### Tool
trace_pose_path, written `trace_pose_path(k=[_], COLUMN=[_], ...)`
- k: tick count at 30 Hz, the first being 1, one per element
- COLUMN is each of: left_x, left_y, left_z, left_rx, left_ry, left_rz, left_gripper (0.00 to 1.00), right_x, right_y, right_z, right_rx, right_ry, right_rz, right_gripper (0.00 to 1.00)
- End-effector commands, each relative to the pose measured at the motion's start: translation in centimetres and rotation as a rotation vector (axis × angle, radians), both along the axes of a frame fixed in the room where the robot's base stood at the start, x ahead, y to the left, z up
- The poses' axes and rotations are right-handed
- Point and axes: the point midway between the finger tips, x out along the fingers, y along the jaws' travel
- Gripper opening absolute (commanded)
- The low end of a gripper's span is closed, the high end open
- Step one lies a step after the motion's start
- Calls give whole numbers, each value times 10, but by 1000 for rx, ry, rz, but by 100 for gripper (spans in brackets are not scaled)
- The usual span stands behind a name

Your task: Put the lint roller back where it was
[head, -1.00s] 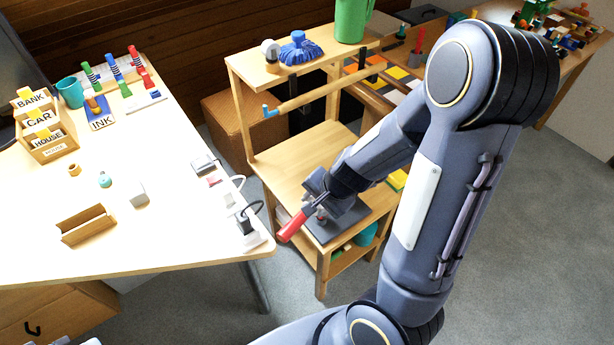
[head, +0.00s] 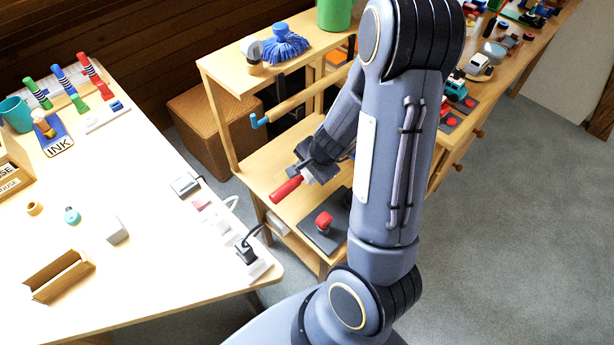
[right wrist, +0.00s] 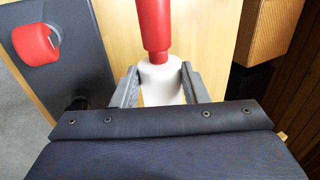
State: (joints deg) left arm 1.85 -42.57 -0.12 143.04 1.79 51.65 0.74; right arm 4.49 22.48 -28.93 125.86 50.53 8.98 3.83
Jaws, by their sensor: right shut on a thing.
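The lint roller has a red handle (head: 287,190) and a white roll (right wrist: 161,80). My right gripper (head: 309,174) is shut on the white roll. In the right wrist view the two fingers (right wrist: 160,88) stand on either side of the roll, and the red handle points away from the gripper. In the head view the handle points to the lower left, over the middle shelf of the wooden stand (head: 262,172). I cannot tell how high it is above the shelf. My left gripper is not in view.
A dark plate with a red knob (head: 323,220) lies on the shelf beside the gripper. A blue-tipped wooden rod (head: 290,105) runs above. The top shelf holds a blue mop head (head: 286,44). The white table (head: 150,235) stands left, with plugs (head: 247,252) near its edge.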

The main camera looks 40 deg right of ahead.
Motion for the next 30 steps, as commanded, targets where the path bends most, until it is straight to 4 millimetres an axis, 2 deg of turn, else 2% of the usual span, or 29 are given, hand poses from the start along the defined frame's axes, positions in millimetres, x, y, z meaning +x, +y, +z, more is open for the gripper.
trace_pose_path(k=[3,9,16,22,30], left_x=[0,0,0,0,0], left_y=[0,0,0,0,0], left_z=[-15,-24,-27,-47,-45], left_rx=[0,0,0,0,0], left_ry=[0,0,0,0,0], left_rz=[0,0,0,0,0], left_gripper=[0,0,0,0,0], right_x=[17,34,42,44,45], right_y=[-17,-32,-38,-40,-40], right_z=[-27,-51,-62,-94,-94], right_rx=[-1,0,1,3,1], right_ry=[4,1,1,1,-1], right_rz=[-2,-1,0,-1,1], right_gripper=[15,15,15,15,15])
